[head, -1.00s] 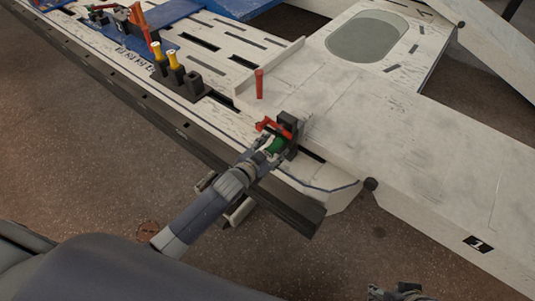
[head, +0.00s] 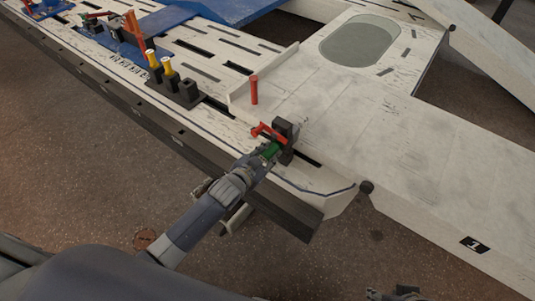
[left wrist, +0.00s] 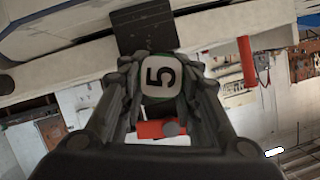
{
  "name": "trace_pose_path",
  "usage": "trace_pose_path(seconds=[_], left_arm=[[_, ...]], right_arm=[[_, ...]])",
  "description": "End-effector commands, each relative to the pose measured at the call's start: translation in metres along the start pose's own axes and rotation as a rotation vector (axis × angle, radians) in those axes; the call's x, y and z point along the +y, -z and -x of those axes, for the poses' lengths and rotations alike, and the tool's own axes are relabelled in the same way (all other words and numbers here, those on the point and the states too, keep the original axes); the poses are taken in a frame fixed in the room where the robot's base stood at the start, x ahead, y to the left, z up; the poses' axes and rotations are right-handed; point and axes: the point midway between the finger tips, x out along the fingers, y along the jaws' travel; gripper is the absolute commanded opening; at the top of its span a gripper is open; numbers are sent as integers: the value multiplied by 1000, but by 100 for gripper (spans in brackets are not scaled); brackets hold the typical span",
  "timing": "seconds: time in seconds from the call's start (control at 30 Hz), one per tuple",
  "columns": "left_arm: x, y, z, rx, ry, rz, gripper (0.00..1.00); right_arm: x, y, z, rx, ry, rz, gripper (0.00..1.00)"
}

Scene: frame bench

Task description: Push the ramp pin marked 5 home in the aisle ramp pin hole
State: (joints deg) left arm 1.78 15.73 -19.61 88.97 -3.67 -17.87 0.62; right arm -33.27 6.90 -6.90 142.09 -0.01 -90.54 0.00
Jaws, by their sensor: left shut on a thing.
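The ramp pin marked 5 is green, with a white end face (left wrist: 161,83) bearing a black 5, in the left wrist view. The pin points at a dark block (head: 287,130) on the edge of the white ramp, also at the top of the left wrist view (left wrist: 145,28). The pin's far end is hidden, so its depth in a hole cannot be told. My right gripper (head: 400,293) is partly in view at the bottom edge.
A red handle (head: 265,131) lies beside the dark block, close to my left fingers. A red upright post (head: 254,90) stands on the white deck (head: 420,140). A dark rack (head: 188,92) holds yellow-topped pins. Open floor lies in front of the bench.

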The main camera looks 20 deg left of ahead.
Motion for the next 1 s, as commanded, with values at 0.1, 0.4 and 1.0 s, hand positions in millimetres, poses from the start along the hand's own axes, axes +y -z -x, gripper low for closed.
trace_pose_path(seconds=[0.1, 0.4, 1.0], left_arm=[[0, 1, -1, 2, 1, 0, 40], [0, 1, -1, 1, 0, 0, 54], [1, 0, 64, 1, -1, 0, 54]], right_arm=[[0, 0, 0, 0, 0, 0, 40], [0, 0, 0, 0, 0, 0, 40], [0, 1, 0, 1, 0, -1, 40]])
